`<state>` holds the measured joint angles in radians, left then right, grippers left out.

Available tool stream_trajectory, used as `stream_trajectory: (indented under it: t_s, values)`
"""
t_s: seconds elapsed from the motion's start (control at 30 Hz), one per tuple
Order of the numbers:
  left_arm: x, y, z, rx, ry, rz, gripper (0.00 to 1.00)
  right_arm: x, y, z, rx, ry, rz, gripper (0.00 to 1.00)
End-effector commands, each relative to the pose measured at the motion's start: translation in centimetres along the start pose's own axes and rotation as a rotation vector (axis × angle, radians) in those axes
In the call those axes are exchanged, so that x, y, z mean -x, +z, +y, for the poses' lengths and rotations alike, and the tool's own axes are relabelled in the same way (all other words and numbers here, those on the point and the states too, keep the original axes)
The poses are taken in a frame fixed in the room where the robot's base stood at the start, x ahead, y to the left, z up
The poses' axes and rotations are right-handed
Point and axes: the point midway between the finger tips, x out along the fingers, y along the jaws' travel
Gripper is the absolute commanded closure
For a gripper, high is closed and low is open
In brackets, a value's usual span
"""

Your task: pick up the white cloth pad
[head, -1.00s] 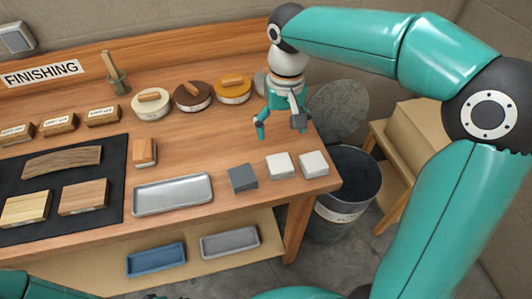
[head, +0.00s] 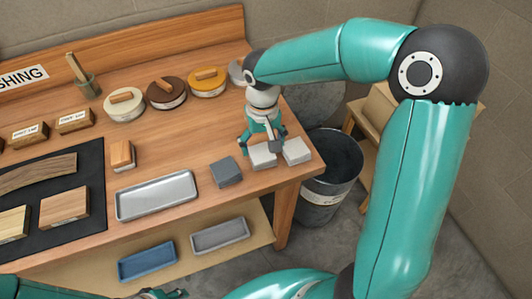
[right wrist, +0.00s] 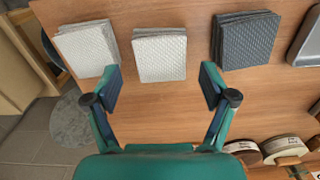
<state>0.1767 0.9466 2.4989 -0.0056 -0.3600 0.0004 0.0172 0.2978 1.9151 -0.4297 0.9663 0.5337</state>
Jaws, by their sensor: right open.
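Two white cloth pads lie side by side near the table's right front corner. The left one (head: 263,157) shows in the middle of the right wrist view (right wrist: 159,55); the other (head: 297,151) is at that view's left (right wrist: 87,48). My right gripper (head: 260,148) is open and empty, with its fingers pointing at the middle pad. In the right wrist view its fingertips (right wrist: 161,87) are spread wider than that pad, which lies between and just beyond them. Part of what looks like my left gripper (head: 166,294) shows at the head view's bottom edge; its jaws are unclear.
A dark grey pad (head: 226,172) lies just left of the white pads. A metal tray (head: 156,195) is farther left. Round tins, such as the yellow one (head: 207,83), stand behind. A bin (head: 330,175) stands beyond the table's right edge.

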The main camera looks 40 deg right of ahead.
Motion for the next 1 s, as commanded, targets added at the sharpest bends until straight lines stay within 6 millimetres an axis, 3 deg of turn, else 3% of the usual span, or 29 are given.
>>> stream_trajectory:
  t_s: [0.3,0.57,0.6,0.83,1.0]
  values:
    - [1.1,0.0,0.4,0.000,0.000,0.000,0.60,-4.1,0.3,0.1,0.000,0.001,-0.005,0.17]
    - [1.0,0.0,0.4,0.000,0.000,0.000,0.60,-4.6,0.3,0.1,0.001,0.001,-0.001,0.17]
    - [1.0,0.0,0.4,0.000,0.000,0.000,0.60,-4.6,0.3,0.1,0.001,0.001,-0.001,0.18]
    - [1.0,0.0,0.4,0.000,0.000,0.000,0.60,-4.5,0.3,0.1,0.001,0.000,-0.001,0.56]
    - [1.0,0.0,0.4,0.000,0.000,0.000,0.60,-4.5,0.3,0.1,0.001,0.000,-0.001,0.57]
